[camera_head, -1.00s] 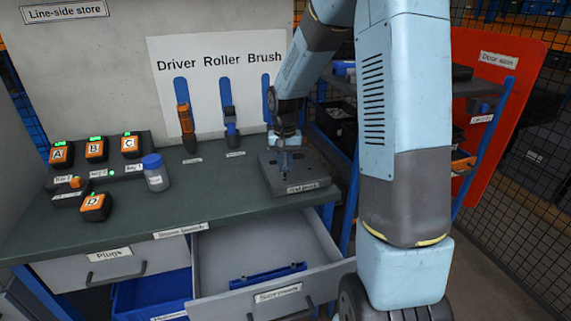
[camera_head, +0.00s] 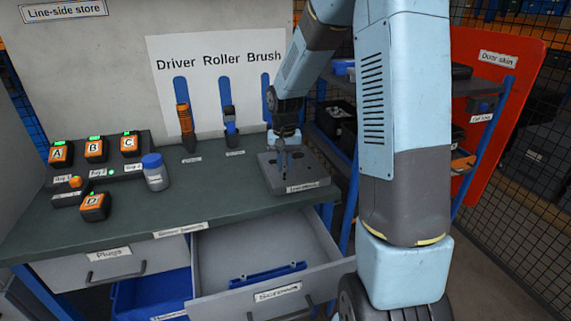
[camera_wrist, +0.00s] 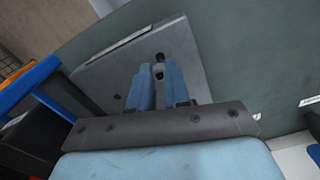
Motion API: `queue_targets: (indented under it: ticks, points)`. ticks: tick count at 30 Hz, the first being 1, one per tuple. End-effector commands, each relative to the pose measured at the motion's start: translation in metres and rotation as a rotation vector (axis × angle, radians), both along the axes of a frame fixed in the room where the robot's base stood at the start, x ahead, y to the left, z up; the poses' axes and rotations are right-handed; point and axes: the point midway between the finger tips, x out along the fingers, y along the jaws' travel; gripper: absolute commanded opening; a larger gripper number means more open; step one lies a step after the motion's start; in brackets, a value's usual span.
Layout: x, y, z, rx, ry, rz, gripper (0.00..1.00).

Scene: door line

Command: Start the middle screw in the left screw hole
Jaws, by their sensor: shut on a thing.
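My gripper (camera_head: 283,164) is over the grey block (camera_head: 315,179) on the right of the bench, pointing down. In the wrist view its two blue fingers (camera_wrist: 159,76) are close together, shut on a small dark thing at the tips, which looks like a screw (camera_wrist: 159,71). Most of the screw is hidden by the fingers. The grey block (camera_wrist: 108,72) lies beneath, with a dark hole (camera_wrist: 160,57) just beyond the fingertips and a smaller dark spot (camera_wrist: 117,97) to the left. I cannot tell whether the screw's end is in a hole or above it.
The "Screws" drawer (camera_head: 282,294) stands open below the block, with a blue tray (camera_head: 267,274) inside. A blue-capped jar (camera_head: 155,174) and lettered orange boxes (camera_head: 94,151) stand at left. A shelf rack (camera_head: 340,125) is close right.

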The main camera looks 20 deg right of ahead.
Motion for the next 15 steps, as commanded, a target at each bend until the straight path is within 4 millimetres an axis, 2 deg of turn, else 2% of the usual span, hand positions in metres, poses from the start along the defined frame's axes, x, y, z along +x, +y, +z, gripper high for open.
queue_targets:
  ticks: [15]
  points:
    - [-0.0001, 0.0007, -0.0067, 0.000, 0.000, 0.001, 0.00]
